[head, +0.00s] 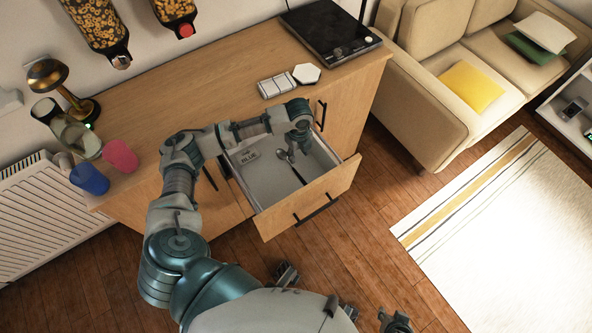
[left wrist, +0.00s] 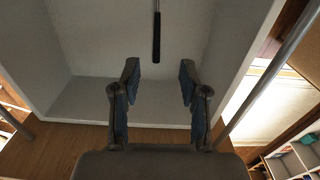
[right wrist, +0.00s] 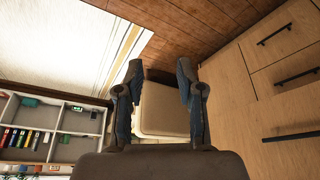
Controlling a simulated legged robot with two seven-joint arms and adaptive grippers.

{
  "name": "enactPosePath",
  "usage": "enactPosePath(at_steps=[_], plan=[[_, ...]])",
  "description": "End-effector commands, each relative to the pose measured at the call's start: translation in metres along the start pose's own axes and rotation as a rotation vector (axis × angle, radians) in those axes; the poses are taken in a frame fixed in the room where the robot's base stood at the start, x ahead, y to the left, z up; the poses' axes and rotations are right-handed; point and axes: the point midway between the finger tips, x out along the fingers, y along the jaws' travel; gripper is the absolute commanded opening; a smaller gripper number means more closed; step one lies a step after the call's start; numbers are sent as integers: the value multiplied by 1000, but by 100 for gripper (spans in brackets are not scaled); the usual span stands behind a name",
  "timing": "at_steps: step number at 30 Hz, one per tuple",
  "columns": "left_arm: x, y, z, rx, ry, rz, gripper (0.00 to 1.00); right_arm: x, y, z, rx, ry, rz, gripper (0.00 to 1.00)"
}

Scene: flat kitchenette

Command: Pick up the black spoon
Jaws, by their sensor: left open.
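My left gripper (head: 291,155) is over the drawer, open and empty. In the left wrist view, the spoon's black handle (left wrist: 156,38) lies ahead of the open fingertips (left wrist: 158,82), in line with the gap between them. My right gripper (head: 396,321) is low at the bottom of the head view. In the right wrist view, its fingertips (right wrist: 157,84) are apart with nothing between them.
The drawer's front panel (head: 310,201) and walls bound the space around my left gripper. The wooden cabinet top (head: 222,95) carries a white box, a hexagonal dish, a lamp, cups and a black hob (head: 330,30). A sofa (head: 422,115) stands to the right.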

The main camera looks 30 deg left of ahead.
Motion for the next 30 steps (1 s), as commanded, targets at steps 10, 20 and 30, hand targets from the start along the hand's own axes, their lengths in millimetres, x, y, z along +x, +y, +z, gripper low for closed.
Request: enactPosePath(at_steps=[10,20,30], plan=[[67,1,0,-1,1,3,44,13,-11,-67,-7,341,-23,37],[96,5,0,0,1,4,44,10,-17,-101,-7,524,-37,37],[124,6,1,0,-1,1,44,-5,-23,-137,-5,744,-53,37]])
